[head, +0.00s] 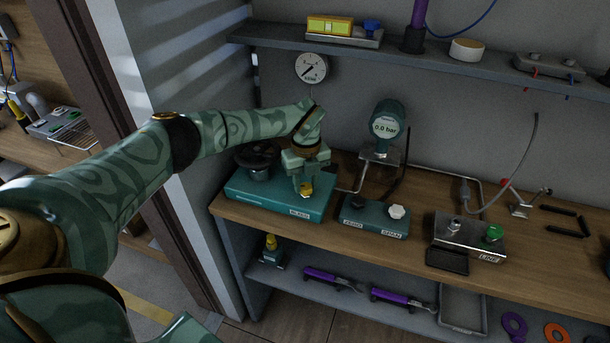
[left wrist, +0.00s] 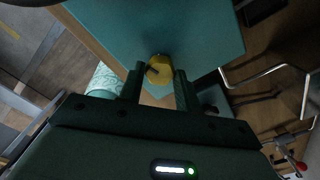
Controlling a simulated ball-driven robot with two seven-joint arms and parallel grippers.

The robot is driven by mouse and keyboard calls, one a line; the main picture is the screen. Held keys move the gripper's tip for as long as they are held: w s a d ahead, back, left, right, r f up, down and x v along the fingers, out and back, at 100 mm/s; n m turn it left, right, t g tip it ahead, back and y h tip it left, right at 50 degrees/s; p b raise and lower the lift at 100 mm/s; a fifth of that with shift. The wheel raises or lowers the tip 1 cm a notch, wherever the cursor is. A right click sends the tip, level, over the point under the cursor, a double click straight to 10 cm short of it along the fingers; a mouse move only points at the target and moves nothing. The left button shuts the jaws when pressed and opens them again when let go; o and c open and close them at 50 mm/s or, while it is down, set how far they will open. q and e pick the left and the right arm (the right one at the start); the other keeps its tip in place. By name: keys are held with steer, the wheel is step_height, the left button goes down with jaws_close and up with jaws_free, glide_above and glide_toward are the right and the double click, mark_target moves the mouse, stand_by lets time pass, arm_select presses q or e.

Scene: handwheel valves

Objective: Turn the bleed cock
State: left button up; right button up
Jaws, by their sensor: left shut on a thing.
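The bleed cock is a small yellow knob (head: 307,189) on the front right part of a teal box (head: 262,202) with a white label at its front edge. My left gripper (head: 304,180) reaches down over the knob from above and is shut on it, covering part of it. In the left wrist view the yellow knob (left wrist: 159,66) sits between the two dark fingertips (left wrist: 158,78), with a dark slot or stub on its face. My right gripper is out of view.
A dark round pot-like part (head: 257,160) stands on the box's left. A smaller teal box (head: 375,216) with a black and a white knob is to the right. A gauge (head: 384,125) reading 0.0 bar stands behind it. A shelf (head: 400,52) runs above.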

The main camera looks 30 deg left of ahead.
arm_select(q)
steer(key=m, duration=0.2)
steer(key=shift+r+m, duration=0.1)
steer(key=shift+m, duration=0.2)
steer(key=o, duration=0.8)
step_height(320, 180, up, 6)
steer(key=p, duration=0.5)
steer(key=shift+p, duration=0.4)
